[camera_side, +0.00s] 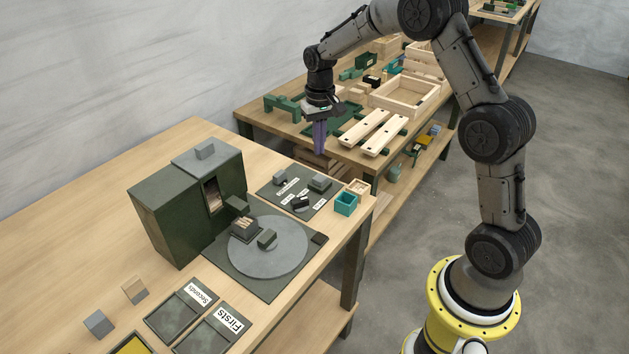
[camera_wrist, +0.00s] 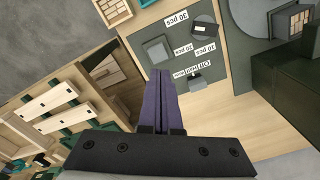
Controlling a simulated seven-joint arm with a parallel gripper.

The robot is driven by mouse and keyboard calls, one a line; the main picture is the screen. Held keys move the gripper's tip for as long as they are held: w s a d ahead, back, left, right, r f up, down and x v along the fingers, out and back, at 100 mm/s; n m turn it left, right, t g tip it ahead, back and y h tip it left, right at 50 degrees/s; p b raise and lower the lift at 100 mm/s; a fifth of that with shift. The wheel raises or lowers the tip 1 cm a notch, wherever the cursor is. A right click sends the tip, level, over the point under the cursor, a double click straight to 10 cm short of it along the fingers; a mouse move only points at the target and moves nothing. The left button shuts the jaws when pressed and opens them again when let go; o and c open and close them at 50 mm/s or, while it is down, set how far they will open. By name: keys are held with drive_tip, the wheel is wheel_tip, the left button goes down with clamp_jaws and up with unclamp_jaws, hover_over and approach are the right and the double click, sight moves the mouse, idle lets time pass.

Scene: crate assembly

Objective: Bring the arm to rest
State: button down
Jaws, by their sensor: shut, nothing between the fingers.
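My gripper (camera_side: 320,136) hangs fingers-down in the side view, over the gap between the front table and the back bench. Its long purple fingers are together and hold nothing. In the wrist view my gripper (camera_wrist: 160,75) shows its purple fingers side by side and touching, above the table edge. The fingertips are clear of the objects around them.
The front table (camera_side: 60,190) carries a dark green box machine (camera_side: 165,215), a grey round plate (camera_side: 285,255), a labelled panel (camera_side: 270,192) and a teal bin (camera_side: 345,204). The back bench holds a wooden crate (camera_side: 432,98) and slats (camera_side: 362,128). Floor at right is clear.

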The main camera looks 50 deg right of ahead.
drive_tip(key=s+a+r+n+t, duration=0.15)
drive_tip(key=s+a+r, duration=0.3)
drive_tip(key=r, duration=0.45)
drive_tip(key=s+a+r+n+t, duration=0.1)
drive_tip(key=s+a+r+t, duration=0.3)
drive_tip(key=r, duration=0.5)
drive_tip(key=s+a+r+n, duration=0.1)
drive_tip(key=s+a, duration=0.1)
drive_tip(key=s, duration=0.5)
drive_tip(key=s+a+r+n, duration=0.1)
drive_tip(key=s+a, duration=0.2)
drive_tip(key=s, duration=0.3)
drive_tip(key=s+f+n, duration=0.1)
drive_tip(key=s+f, duration=0.4)
drive_tip(key=s, duration=0.2)
drive_tip(key=shift+f, duration=0.4)
drive_tip(key=shift+s+a+n, duration=0.1)
drive_tip(key=shift+n, duration=0.15)
